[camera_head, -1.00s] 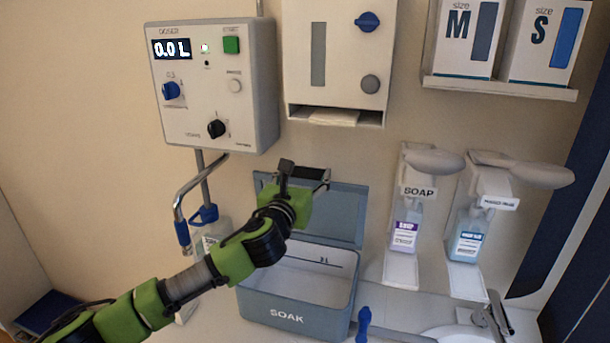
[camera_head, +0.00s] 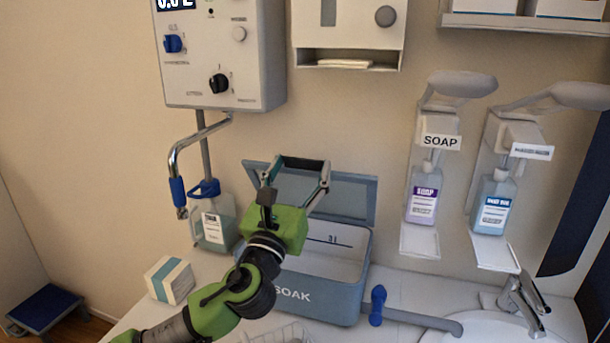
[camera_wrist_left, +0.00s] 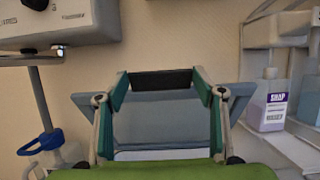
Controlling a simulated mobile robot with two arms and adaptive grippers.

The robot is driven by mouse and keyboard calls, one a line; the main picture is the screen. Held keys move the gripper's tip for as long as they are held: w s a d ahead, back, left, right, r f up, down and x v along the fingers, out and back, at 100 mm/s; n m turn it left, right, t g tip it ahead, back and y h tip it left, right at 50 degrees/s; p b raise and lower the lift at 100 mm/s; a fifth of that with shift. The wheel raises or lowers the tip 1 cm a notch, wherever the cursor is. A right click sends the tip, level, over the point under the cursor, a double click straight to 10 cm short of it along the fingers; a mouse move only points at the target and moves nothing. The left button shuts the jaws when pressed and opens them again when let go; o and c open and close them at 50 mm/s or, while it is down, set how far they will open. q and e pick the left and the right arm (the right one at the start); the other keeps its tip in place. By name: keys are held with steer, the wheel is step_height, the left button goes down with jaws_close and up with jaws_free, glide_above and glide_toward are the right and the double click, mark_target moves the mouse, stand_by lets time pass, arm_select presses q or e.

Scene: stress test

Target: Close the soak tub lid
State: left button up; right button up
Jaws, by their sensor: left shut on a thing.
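The grey-blue soak tub (camera_head: 335,303), marked SOAK, stands on the counter. Its lid (camera_head: 350,197) is raised at the back, so the pale inside of the tub shows. My left gripper (camera_head: 297,164) is above the tub at the lid's upper edge, shut on the lid; the exact contact is hard to see. In the left wrist view the gripper (camera_wrist_left: 160,80) has a dark bar between its fingers, with the lid (camera_wrist_left: 160,110) behind. My left arm hides the tub's left front. My right gripper is not in view.
A bottle (camera_head: 215,228) and a small white-and-teal box (camera_head: 169,280) stand left of the tub. A blue-ended handle (camera_head: 377,305) is close on its right. Soap (camera_head: 424,195) and a second dispenser (camera_head: 493,203) hang at right, above the sink tap (camera_head: 525,297).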

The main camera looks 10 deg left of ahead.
arm_select(q)
steer(key=shift+s+a+f+b, duration=0.2)
steer(key=shift+s+f+b, duration=0.05)
steer(key=shift+s+f, duration=0.75)
steer(key=shift+s+a+f+b, duration=0.15)
steer(key=shift+s+f+b, duration=0.05)
steer(key=shift+s+f, duration=0.7)
steer(key=shift+f, duration=0.1)
steer(key=o, duration=1.4)
steer(key=shift+o, duration=0.9)
steer(key=shift+w, duration=0.25)
steer(key=v, duration=1.2)
